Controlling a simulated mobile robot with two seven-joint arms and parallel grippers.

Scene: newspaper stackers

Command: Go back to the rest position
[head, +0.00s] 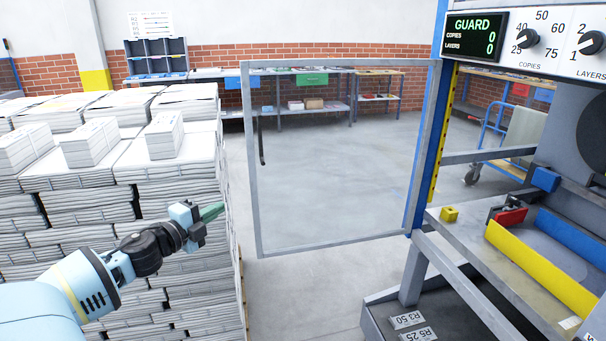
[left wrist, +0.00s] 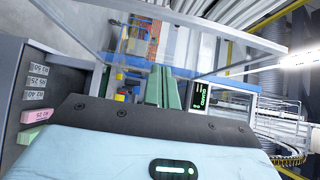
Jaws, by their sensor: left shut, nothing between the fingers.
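My left gripper (head: 211,212) is in the middle left of the head view, in front of the newspaper stacks and left of the guard door. Its green fingers are shut together with nothing between them. In the left wrist view the closed green fingers (left wrist: 163,87) point towards the machine. My right gripper does not show in either view.
Stacked newspapers (head: 80,210) fill the left side. A framed clear guard door (head: 335,160) stands open at the centre. The machine, with its GUARD display (head: 472,36) and grey shelf (head: 480,250), is on the right. Bare floor (head: 310,290) lies between.

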